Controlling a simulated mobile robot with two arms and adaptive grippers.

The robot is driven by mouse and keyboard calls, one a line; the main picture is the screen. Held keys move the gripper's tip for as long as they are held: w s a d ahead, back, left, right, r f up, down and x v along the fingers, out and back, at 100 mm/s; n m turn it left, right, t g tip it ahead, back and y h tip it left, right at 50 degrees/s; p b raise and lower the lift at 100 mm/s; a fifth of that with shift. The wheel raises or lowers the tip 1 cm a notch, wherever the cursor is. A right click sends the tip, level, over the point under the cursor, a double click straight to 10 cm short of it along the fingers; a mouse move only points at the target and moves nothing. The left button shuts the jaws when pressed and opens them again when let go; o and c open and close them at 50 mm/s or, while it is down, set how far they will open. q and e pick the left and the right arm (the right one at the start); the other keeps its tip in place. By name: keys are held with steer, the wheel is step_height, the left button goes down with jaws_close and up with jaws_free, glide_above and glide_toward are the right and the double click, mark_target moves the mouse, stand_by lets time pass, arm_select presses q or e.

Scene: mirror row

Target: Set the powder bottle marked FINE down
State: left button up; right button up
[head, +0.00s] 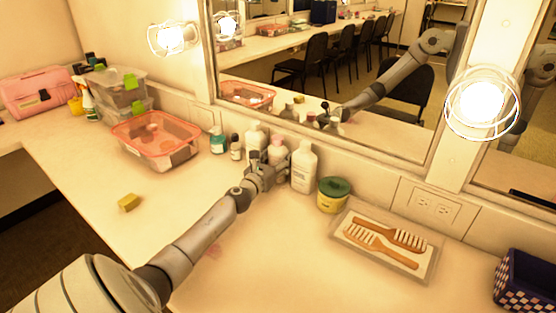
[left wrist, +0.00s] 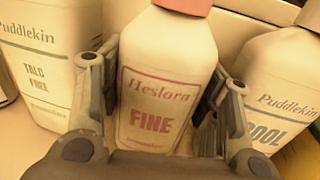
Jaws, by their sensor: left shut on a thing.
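The powder bottle marked FINE (left wrist: 155,85) is white with a pinkish-red cap and the name Heslora. In the left wrist view it sits between the two fingers of my left gripper (head: 266,170), which is shut on it. In the head view the FINE bottle (head: 278,145) shows by its pink cap, its lower part hidden by the gripper. It is in the row by the mirror. I cannot tell whether its base touches the counter. My right gripper is not in view.
A Puddlekin TALC bottle (left wrist: 38,65) stands to its left and a Puddlekin bottle ending in OOL (left wrist: 280,85) to its right, both close. A green-lidded tub (head: 333,194), a comb tray (head: 345,243) and an orange-rimmed box (head: 157,155) are nearby. The front counter is mostly clear.

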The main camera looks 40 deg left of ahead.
arm_select(q)
steer(key=shift+f, duration=0.15)
steer(key=o, duration=0.9)
steer(key=shift+r, duration=0.25)
steer(key=shift+s+f, duration=0.2)
steer(key=shift+s, duration=0.1)
steer(key=v, duration=1.1)
steer(key=shift+s+d+r, duration=0.15)
steer(key=shift+s+d, duration=0.05)
